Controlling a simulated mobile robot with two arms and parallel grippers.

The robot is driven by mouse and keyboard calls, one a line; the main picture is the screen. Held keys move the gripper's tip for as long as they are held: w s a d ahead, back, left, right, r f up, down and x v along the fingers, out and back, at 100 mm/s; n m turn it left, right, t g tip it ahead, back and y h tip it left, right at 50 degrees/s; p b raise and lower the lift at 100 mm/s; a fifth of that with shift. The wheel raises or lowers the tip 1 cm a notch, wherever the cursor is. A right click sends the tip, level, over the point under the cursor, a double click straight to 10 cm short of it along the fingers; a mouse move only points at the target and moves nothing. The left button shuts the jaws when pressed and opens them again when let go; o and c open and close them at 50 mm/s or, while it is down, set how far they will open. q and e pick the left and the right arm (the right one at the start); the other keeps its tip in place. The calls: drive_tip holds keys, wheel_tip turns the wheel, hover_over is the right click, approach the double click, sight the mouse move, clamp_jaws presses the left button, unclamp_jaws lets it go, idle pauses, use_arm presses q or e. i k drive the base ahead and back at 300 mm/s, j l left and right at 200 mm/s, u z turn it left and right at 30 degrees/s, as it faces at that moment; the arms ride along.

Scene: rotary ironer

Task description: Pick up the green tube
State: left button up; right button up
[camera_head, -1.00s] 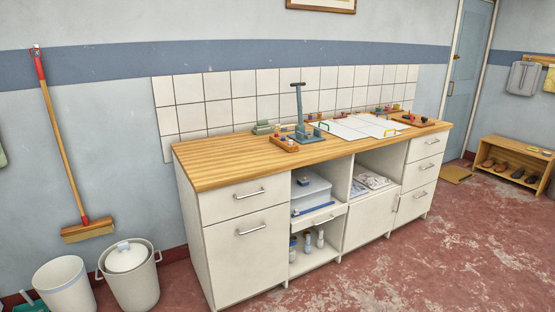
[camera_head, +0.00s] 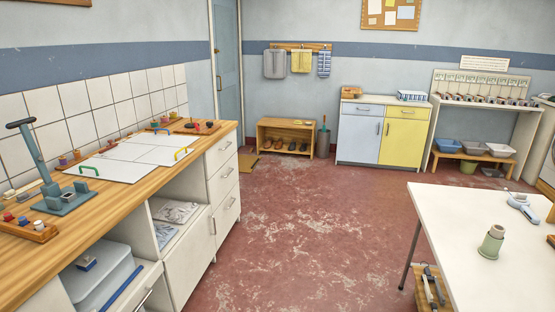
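A small upright green tube-like object (camera_head: 491,243) with a pale beige top stands on the white table (camera_head: 480,285) at the lower right. It looks wider at its base, and it is the only thing in view that could be the green tube. Nothing touches it. A grey-blue tool (camera_head: 522,208) lies on the same table, behind it and to the right. Neither of my grippers is in view.
A wooden-topped counter (camera_head: 110,212) runs along the left, with a blue press (camera_head: 62,195) on it. Red floor (camera_head: 310,235) lies clear between counter and table. A shoe bench (camera_head: 287,124) and a blue-yellow cabinet (camera_head: 381,138) stand at the back.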

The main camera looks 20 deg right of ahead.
sight(490, 247)
drive_tip(key=i+l+z, duration=0.2)
drive_tip(key=i+z, duration=1.05)
drive_tip(key=i+j+z, duration=0.2)
drive_tip(key=i+z, duration=0.25)
drive_tip(key=i+j+z, duration=0.4)
drive_tip(key=k+l, duration=0.05)
drive_tip(key=k, duration=0.05)
